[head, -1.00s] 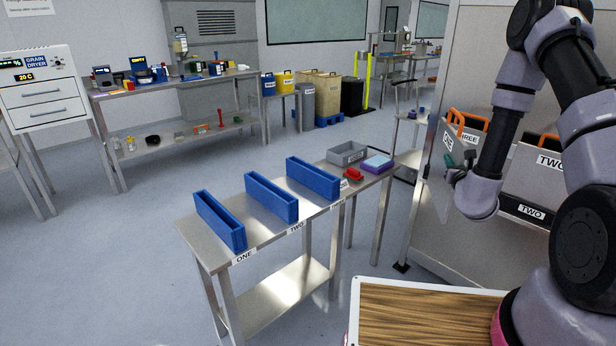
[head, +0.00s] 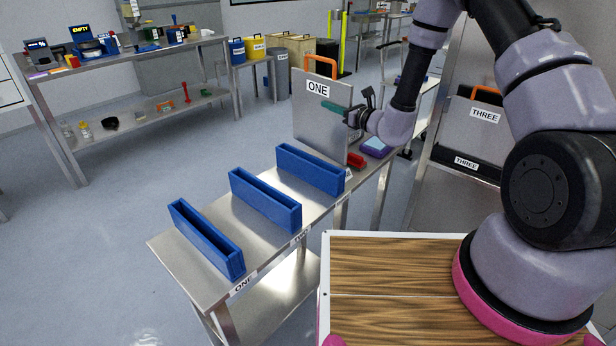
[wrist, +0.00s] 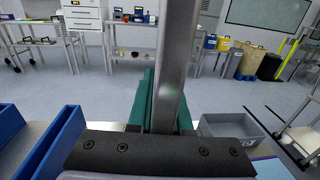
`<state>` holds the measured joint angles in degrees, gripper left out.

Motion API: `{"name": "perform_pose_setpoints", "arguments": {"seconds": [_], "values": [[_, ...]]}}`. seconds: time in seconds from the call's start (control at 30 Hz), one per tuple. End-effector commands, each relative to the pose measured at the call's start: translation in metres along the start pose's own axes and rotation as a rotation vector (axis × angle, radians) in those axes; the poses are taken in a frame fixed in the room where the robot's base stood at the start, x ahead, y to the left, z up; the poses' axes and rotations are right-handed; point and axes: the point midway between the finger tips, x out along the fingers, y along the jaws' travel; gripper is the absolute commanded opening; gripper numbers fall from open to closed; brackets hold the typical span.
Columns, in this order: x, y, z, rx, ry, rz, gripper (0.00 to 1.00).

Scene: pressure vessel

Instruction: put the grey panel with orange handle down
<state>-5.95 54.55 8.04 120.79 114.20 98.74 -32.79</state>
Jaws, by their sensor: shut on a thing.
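The grey panel (head: 318,118) with an orange handle (head: 321,62) on top carries a label "ONE". My gripper (head: 345,112) is shut on the panel near its right edge and holds it roughly upright above the far end of the steel table. In the wrist view the panel (wrist: 178,60) shows edge-on between the green fingers (wrist: 162,108). Blue slotted holders stand on the table: one at the front (head: 205,236) by the label "ONE", a middle one (head: 265,200) and a far one (head: 310,168).
A red item (head: 356,160) and a purple box (head: 374,147) lie at the table's far end. A grey bin (wrist: 238,130) shows in the wrist view. Panel "THREE" (head: 475,118) hangs on the rack at right. The floor left of the table is clear.

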Motion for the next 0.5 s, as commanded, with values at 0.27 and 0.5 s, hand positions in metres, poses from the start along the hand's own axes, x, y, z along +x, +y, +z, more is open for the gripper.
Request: {"name": "perform_pose_setpoints", "arguments": {"seconds": [0.27, 0.5], "values": [[0.017, 0.03, -0.017, 0.004, 0.0, 0.107, 0.0], [0.017, 0.029, -0.052, 0.002, -0.002, 0.105, 0.0]]}}
